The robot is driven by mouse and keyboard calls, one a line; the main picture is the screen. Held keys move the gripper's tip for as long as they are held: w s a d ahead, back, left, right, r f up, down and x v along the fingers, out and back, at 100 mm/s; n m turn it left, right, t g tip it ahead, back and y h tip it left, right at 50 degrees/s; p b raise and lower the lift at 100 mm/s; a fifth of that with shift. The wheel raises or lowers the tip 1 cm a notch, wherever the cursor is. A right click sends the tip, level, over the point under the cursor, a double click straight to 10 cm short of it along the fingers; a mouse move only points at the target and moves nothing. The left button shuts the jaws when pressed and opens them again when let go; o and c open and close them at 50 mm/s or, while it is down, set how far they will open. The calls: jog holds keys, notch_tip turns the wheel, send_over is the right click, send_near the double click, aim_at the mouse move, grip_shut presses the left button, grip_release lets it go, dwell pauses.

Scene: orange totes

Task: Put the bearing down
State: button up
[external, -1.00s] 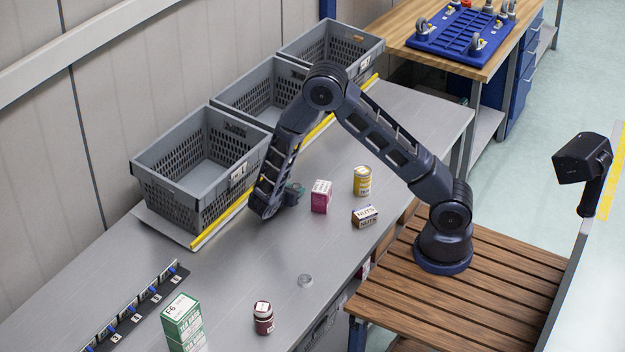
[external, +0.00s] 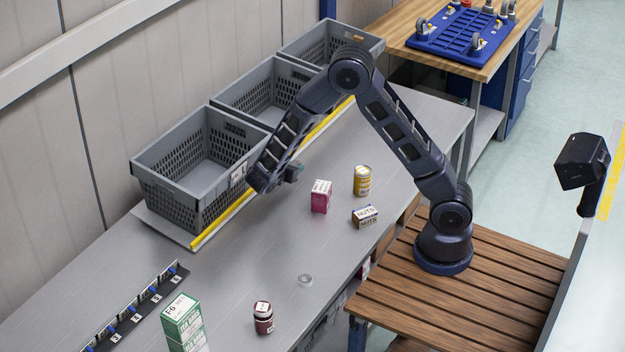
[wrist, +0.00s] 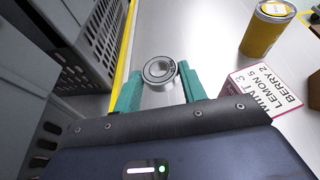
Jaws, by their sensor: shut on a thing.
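The bearing, a silver ring with a dark inner face (wrist: 157,68), sits between the green fingers of my gripper (wrist: 159,82) in the wrist view. My gripper is shut on it. In the external view my gripper (external: 292,173) hangs above the grey bench, just right of the nearest grey crate and left of the pink box. The bearing is too small or hidden to make out there. Another silver ring (external: 305,280) lies alone on the bench nearer the front.
Three grey crates, the nearest one (external: 160,185), stand along a yellow strip (external: 222,219). A pink box (external: 321,197), yellow can (external: 362,181) and nuts box (external: 364,216) stand to the right. A dark red jar (external: 263,318) and green boxes (external: 182,318) stand in front.

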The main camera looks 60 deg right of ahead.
jog(key=s+a+r+n+t+y, duration=0.1)
jog(key=a+r+n+t, duration=0.25)
jog(key=a, duration=0.65)
jog(key=s+a+r+n+t+y, duration=0.2)
jog(key=a+n+t, duration=0.15)
jog(key=a, duration=0.65)
notch_tip(320, 180, up, 4)
jog(key=n+t+y, duration=0.5)
jog(key=n, duration=0.1)
send_over(262, 271)
notch_tip(262, 271, down, 19)
jog(key=shift+f, duration=0.15)
jog(key=shift+f, duration=0.15)
jog(key=o, duration=1)
jog(key=shift+r, duration=0.2)
jog(key=v, duration=1.2)
jog(key=shift+r, duration=0.15)
